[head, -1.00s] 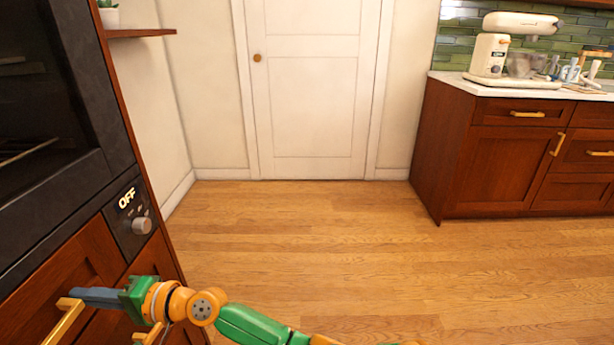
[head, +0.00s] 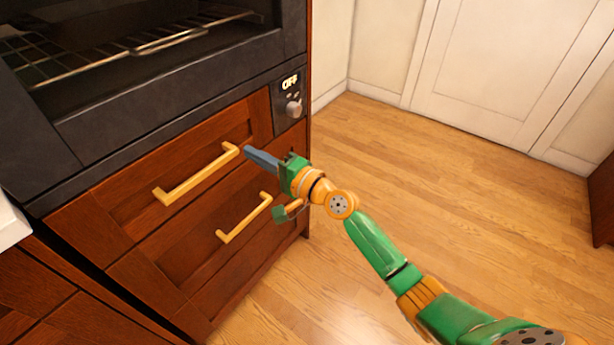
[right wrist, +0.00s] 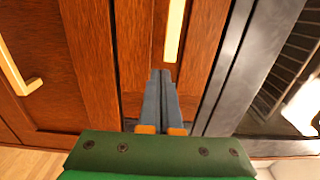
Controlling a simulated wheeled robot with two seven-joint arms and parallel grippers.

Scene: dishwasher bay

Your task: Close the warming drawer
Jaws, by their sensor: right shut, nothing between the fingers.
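Two dark red wood drawer fronts sit below the black oven: an upper one (head: 120,205) and a lower one (head: 200,260), each with a brass bar handle. No label shows which is the warming drawer. Both fronts look nearly flush; I cannot tell whether the upper one stands slightly out. My right gripper (head: 247,151) is shut and empty, its tips close to the right end of the upper handle (head: 195,175). In the right wrist view the shut fingers (right wrist: 160,73) point at the wood front, just short of the brass handle (right wrist: 174,30). My left gripper is out of view.
The oven (head: 150,100) with a wire rack is above the drawers, with an OFF display and knob (head: 293,108) at its right. The lower handle (head: 245,218) is near my right wrist. A white counter corner (head: 10,222) is at the left. Wood floor (head: 400,150) is clear.

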